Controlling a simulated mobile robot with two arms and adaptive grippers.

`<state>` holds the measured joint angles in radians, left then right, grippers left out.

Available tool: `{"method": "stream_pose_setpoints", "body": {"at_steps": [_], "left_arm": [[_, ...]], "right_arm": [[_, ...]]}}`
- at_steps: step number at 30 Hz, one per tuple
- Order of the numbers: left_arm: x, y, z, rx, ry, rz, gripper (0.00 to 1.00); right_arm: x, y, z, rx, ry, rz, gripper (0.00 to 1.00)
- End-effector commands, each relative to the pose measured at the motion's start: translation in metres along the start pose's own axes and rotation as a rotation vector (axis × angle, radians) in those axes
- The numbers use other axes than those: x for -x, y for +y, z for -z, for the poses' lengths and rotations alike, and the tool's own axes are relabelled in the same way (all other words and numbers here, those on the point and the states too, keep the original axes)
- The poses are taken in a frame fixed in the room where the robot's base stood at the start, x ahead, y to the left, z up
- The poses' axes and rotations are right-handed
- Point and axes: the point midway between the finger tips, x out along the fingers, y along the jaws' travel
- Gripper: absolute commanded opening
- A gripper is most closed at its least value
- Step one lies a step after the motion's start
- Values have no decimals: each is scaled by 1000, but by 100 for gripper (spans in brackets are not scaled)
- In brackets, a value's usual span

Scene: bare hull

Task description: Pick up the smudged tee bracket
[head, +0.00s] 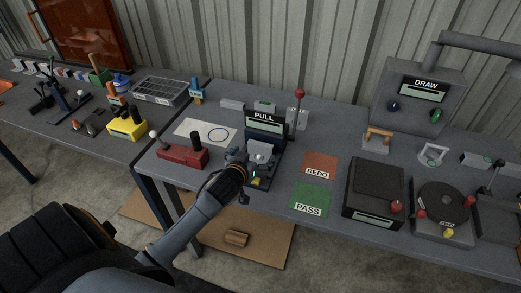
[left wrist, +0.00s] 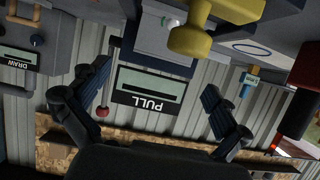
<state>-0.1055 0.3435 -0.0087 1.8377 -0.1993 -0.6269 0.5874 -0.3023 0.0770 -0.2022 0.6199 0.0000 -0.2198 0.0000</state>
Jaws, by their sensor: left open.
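A yellow tee-shaped piece (left wrist: 203,39) shows large and close at the top of the left wrist view, partly cut off by the frame edge. A small yellow patch (head: 257,181) at the front of the PULL station (head: 266,123) looks like the same piece. I cannot make out a smudge on it. My left gripper (head: 246,160) is over the front of the station, partly hiding it. In the left wrist view its two fingers (left wrist: 160,95) are spread with nothing between them, and the PULL sign (left wrist: 150,87) shows behind them. My right gripper is not in view.
A red block with a lever (head: 183,157) stands left of the station. The red REDO mat (head: 320,166) and green PASS mat (head: 310,199) lie bare to its right. A dark box (head: 375,188) and the DRAW machine (head: 424,92) stand farther right.

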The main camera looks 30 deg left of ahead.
Motion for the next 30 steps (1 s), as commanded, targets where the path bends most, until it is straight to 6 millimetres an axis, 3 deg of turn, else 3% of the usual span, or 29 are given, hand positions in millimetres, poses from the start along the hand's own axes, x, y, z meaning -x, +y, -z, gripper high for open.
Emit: {"method": "stream_pose_setpoints", "body": {"at_steps": [11,20,30], "left_arm": [[-30,-2,0,-2,-2,1,100],[-66,-4,-3,-1,-1,0,100],[-71,-4,-5,-1,-1,-1,98]], "right_arm": [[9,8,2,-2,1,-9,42],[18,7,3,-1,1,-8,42],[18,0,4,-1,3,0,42]]}}
